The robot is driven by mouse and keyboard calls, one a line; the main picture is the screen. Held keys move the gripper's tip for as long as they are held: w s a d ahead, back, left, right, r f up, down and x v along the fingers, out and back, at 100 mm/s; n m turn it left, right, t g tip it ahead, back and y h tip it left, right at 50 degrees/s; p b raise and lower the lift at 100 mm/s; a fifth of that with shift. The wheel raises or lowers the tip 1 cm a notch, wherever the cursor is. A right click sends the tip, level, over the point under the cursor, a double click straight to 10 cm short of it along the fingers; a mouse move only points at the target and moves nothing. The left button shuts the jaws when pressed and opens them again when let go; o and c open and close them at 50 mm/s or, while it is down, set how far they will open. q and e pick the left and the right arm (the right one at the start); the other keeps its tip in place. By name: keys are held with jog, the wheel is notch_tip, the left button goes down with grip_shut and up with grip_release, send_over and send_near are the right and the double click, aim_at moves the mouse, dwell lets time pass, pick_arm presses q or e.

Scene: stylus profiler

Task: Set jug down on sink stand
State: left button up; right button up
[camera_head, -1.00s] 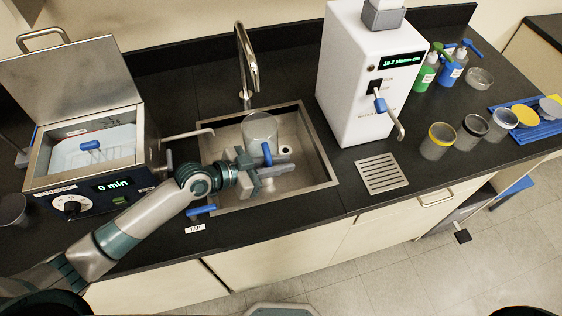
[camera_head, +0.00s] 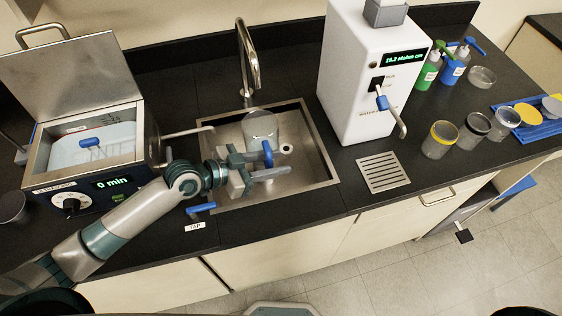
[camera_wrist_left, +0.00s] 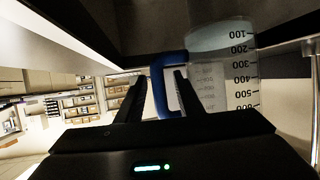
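In the left wrist view, the fingers (camera_wrist_left: 160,82) lie on either side of the blue handle (camera_wrist_left: 157,88), with a gap to the right finger. The jug's graduated wall (camera_wrist_left: 222,75) is just beyond. My right gripper is not in view.
The steel sink (camera_head: 310,160) has a rim around the jug. A faucet (camera_head: 249,65) rises behind it, and a blue tap lever (camera_head: 201,208) is at its front left. An open bath (camera_head: 95,150) stands left, a white water dispenser (camera_head: 362,75) right.

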pick_arm(q)
jog(key=b+v, duration=0.3)
jog(key=v, duration=0.6)
jog(key=shift+s+a, duration=0.25)
jog(key=shift+r, duration=0.1)
jog(key=shift+s, duration=0.1)
